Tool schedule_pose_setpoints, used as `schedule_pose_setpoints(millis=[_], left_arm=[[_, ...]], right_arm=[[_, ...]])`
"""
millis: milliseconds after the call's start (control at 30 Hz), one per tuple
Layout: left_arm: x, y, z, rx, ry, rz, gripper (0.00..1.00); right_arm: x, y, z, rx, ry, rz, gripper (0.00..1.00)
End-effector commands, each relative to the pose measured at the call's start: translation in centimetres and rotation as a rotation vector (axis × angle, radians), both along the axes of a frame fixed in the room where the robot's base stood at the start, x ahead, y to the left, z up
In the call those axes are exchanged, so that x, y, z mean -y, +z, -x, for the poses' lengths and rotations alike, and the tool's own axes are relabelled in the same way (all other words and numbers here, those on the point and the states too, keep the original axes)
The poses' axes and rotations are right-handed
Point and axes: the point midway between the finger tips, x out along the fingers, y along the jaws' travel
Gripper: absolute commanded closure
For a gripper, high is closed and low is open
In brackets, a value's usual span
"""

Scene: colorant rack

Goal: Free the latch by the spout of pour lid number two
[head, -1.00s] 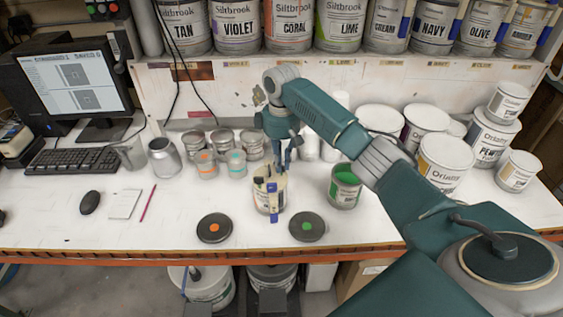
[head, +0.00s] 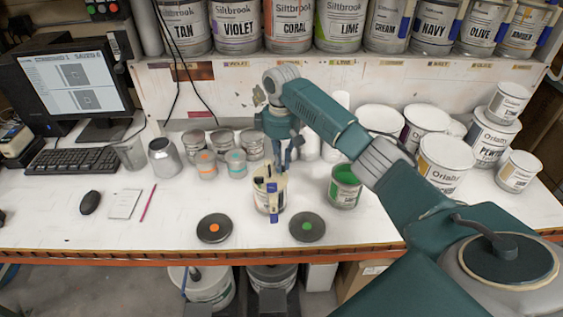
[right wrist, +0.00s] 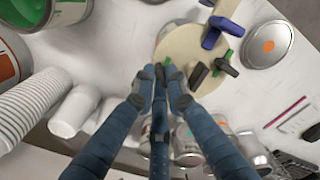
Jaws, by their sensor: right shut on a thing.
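A can with a cream pour lid (head: 264,185) stands near the front of the bench; I cannot read a number on it. My right gripper (head: 280,168) comes down over the lid's far edge. In the right wrist view its fingertips (right wrist: 163,82) are shut around a small green piece (right wrist: 148,72) at the lid's rim, mostly hidden by the fingers. My left gripper is not in view.
Dark discs with an orange dot (head: 214,228) and a green dot (head: 307,226) lie in front of the can. A green paint can (head: 344,187) stands to its right. Small tins (head: 206,164) stand behind left. White cups (right wrist: 75,108) are close to the gripper.

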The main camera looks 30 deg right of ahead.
Motion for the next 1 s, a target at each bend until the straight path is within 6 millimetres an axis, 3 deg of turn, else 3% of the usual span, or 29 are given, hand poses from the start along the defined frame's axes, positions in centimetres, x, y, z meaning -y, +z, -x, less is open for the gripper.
schedule_pose_setpoints(millis=[367, 400, 433, 767, 1000], left_arm=[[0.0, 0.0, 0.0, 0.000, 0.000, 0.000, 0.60], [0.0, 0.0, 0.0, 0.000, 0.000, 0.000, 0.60], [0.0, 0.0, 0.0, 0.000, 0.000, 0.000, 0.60], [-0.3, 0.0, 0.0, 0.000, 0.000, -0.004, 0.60], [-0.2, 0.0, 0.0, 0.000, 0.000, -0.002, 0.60]], right_arm=[[0.0, 0.0, 0.0, 0.001, 0.000, 0.000, 1.00], [0.0, 0.0, 0.0, 0.001, 0.000, 0.000, 0.84], [0.0, 0.0, 0.0, 0.001, 0.000, 0.000, 0.79], [0.0, 0.2, 0.0, 0.001, 0.000, 0.000, 0.79], [0.0, 3.7, -0.1, 0.005, 0.001, 0.000, 0.79]])
